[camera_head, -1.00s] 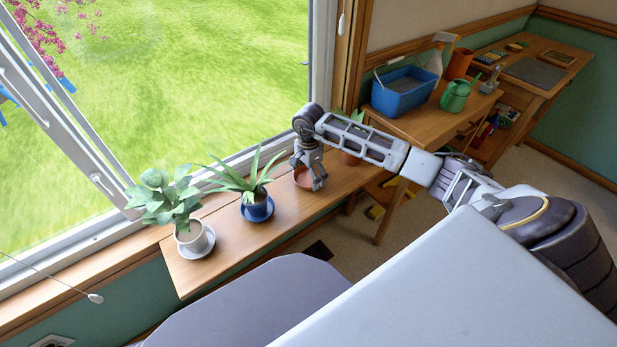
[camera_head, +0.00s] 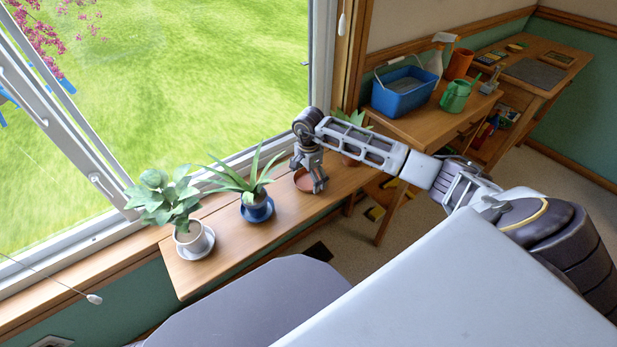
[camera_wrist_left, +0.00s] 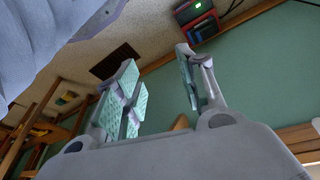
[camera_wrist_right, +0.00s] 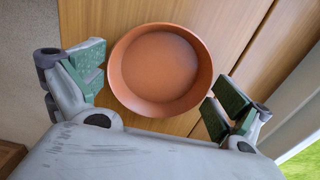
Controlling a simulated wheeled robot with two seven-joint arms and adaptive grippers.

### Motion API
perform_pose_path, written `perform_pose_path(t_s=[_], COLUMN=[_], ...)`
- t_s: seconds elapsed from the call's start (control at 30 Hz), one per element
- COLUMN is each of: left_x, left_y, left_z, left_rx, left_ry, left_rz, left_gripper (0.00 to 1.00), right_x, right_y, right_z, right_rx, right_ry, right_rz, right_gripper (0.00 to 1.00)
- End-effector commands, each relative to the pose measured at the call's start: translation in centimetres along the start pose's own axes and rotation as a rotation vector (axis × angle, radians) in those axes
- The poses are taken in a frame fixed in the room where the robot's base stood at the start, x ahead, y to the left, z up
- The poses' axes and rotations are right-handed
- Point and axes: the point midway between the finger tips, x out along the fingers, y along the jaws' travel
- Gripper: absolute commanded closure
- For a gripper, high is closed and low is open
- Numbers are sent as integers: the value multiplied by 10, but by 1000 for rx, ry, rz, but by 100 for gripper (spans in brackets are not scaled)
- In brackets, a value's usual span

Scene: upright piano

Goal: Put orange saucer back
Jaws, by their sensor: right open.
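The orange saucer (camera_head: 303,181) is a shallow round terracotta dish. It lies upright on the wooden sill shelf (camera_head: 225,250), to the right of the blue pot. My right gripper (camera_head: 309,178) is above it, pointing down, and partly hides it. In the right wrist view the saucer (camera_wrist_right: 160,70) is empty and sits between the open fingers of my right gripper (camera_wrist_right: 158,76), with a finger on either side. I cannot tell whether a finger touches its rim. My left gripper (camera_wrist_left: 157,60) is open and empty in the left wrist view, away from the shelf.
A plant in a blue pot (camera_head: 258,208) and a plant in a white pot (camera_head: 190,242) stand on saucers to the left. Another potted plant (camera_head: 350,158) is partly hidden behind my right arm. A blue tub (camera_head: 403,92) and green watering can (camera_head: 456,96) stand on the bench.

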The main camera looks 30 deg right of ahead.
Motion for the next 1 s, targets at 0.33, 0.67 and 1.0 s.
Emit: perform_pose_path(t_s=[0.33,0.67,1.0], left_x=[2,15,29], left_y=[-1,-6,-8], left_z=[2,5,17], left_rx=[0,-1,-5], left_ry=[-9,-33,-72], left_rz=[-3,-14,-18], left_gripper=[60,60,60], right_x=[-15,-61,-108], right_y=[0,-1,0], right_z=[-1,0,0], right_rx=[0,0,0], right_ry=[1,2,1], right_rz=[-1,-2,-1], right_gripper=[0,0,0])
